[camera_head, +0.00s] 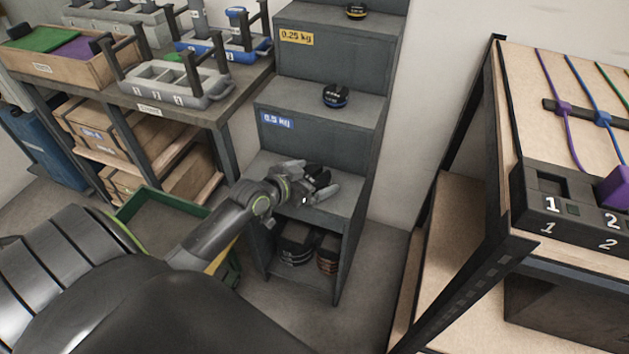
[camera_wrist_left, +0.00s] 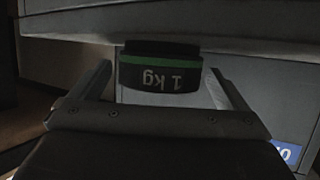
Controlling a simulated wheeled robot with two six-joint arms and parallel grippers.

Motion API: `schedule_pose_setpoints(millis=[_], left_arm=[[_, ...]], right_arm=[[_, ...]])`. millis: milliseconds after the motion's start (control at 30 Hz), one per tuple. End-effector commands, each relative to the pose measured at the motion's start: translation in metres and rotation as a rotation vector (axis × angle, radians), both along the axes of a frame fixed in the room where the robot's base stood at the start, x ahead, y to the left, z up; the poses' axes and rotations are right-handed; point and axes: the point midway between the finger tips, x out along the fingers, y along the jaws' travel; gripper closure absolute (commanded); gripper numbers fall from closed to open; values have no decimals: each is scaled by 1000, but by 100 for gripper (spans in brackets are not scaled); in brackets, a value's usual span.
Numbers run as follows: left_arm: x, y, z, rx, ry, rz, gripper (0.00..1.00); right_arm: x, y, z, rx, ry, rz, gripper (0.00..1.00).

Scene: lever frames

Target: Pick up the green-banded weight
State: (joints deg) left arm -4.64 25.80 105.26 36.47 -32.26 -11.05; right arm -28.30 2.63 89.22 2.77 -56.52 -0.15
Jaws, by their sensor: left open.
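The green-banded weight (camera_wrist_left: 160,68) shows in the left wrist view as a dark disc with a green band and upside-down "1 kg" lettering. It sits on a grey step, beyond and between the two fingers of my left gripper (camera_wrist_left: 160,90). The fingers are apart, and I see no clear contact with the weight. In the head view my left gripper (camera_head: 318,188) is over the lowest step of the grey stepped stand (camera_head: 345,205). There the gripper hides most or all of the green-banded weight. My right gripper is not seen.
A blue-banded weight (camera_head: 335,96) stands on the step above, and a yellow-banded weight (camera_head: 356,11) higher up. Dark discs (camera_head: 296,243) fill the cubby below. A workbench (camera_head: 232,100) stands left, a wooden-topped table (camera_head: 530,100) right. A green crate (camera_head: 160,205) is on the floor.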

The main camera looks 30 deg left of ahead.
Motion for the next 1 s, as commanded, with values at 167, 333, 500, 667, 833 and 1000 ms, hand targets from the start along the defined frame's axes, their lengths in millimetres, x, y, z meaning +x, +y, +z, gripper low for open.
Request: schedule_pose_setpoints(millis=[167,333,500,667,833,1000], left_arm=[[7,-1,-3,0,0,0,4],[6,-1,-3,0,0,0,6],[6,-1,-3,0,0,0,29],[6,-1,-3,0,0,0,49],[6,-1,-3,0,0,0,72],[7,-2,1,0,-8,-2,87]], right_arm=[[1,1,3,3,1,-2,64],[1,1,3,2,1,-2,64],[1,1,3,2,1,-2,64],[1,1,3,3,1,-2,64],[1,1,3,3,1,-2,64],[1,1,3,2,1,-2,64]])
